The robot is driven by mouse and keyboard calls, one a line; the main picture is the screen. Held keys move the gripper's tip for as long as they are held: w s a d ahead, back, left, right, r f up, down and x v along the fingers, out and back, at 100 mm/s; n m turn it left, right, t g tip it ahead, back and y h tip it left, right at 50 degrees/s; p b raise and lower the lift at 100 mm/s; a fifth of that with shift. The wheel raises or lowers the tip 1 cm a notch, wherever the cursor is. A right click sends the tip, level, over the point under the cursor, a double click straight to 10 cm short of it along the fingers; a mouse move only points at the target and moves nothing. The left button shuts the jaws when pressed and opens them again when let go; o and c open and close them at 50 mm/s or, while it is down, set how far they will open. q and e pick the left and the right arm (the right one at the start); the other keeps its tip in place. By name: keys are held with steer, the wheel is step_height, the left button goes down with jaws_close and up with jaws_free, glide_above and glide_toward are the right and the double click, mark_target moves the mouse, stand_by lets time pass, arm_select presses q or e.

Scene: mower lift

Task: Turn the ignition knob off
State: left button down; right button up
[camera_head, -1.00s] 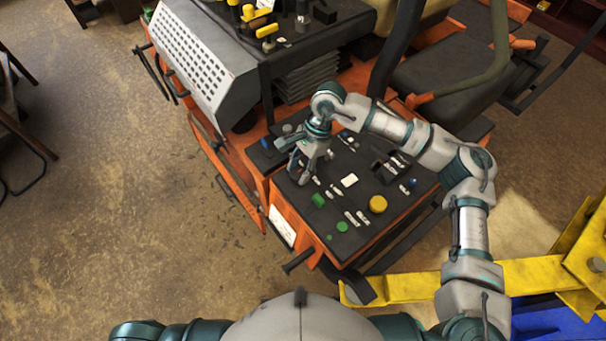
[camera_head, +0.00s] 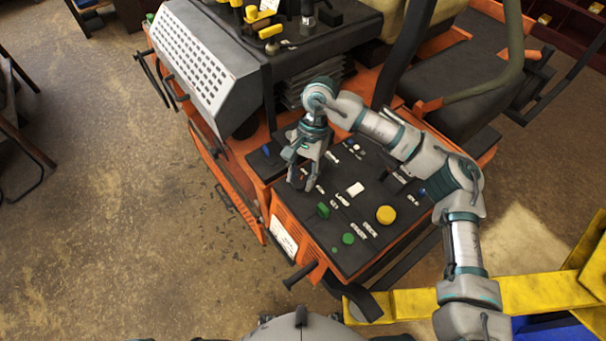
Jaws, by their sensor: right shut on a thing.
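The orange mower's black control panel (camera_head: 365,242) lies below centre. It carries a yellow round button (camera_head: 386,215), a green round button (camera_head: 348,239), a green switch (camera_head: 323,210) and a white square switch (camera_head: 355,188). My right gripper (camera_head: 301,184) points down at the panel's left part, with its fingers closed at the surface. The ignition knob cannot be made out; the fingers hide whatever they are shut on. My left gripper is not in view.
The mower's grey perforated cover (camera_head: 205,65) and an upper console with yellow levers (camera_head: 258,20) rise behind the panel. A black seat (camera_head: 455,75) stands at upper right. Yellow lift beams (camera_head: 540,290) lie at lower right.

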steer(key=shift+s+f, duration=0.15)
steer(key=o, duration=1.1)
steer(key=shift+a, duration=0.1)
steer(key=shift+a+r, duration=0.1)
steer(key=shift+r, duration=0.15)
steer(key=v, duration=1.1)
steer(key=shift+r, duration=0.3)
